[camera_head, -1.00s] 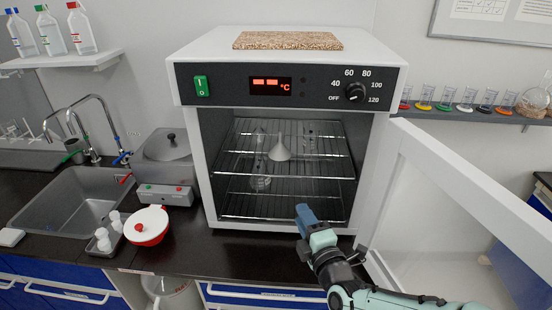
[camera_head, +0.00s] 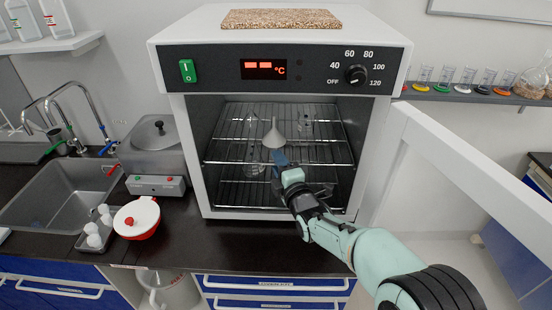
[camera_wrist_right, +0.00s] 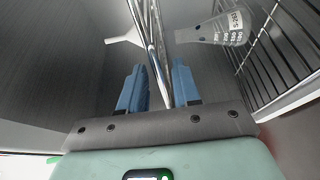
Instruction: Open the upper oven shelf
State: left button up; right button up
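The oven (camera_head: 172,130) stands on the counter with its glass door (camera_head: 455,165) swung open to the right. Inside, the upper wire shelf (camera_head: 225,151) carries a white funnel (camera_head: 273,137) and clear glassware; the shelf looks pushed in. My right gripper (camera_head: 280,158) reaches into the oven opening at the upper shelf's front edge. In the right wrist view, its two blue fingers (camera_wrist_right: 157,85) are apart, with the shelf's metal bars (camera_wrist_right: 153,35) showing between them; contact cannot be told. The funnel (camera_wrist_right: 124,36) and a labelled flask (camera_wrist_right: 225,27) show beyond. My left gripper is not in view.
A lower wire shelf (camera_head: 235,196) lies below. The counter in front of the oven is clear. The open door stands beside my right arm.

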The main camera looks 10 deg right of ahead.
jog(key=shift+w+a, duration=0.15)
jog(key=shift+w, duration=1)
grip_shut()
jog(key=shift+r, duration=0.1)
dwell(0.5)
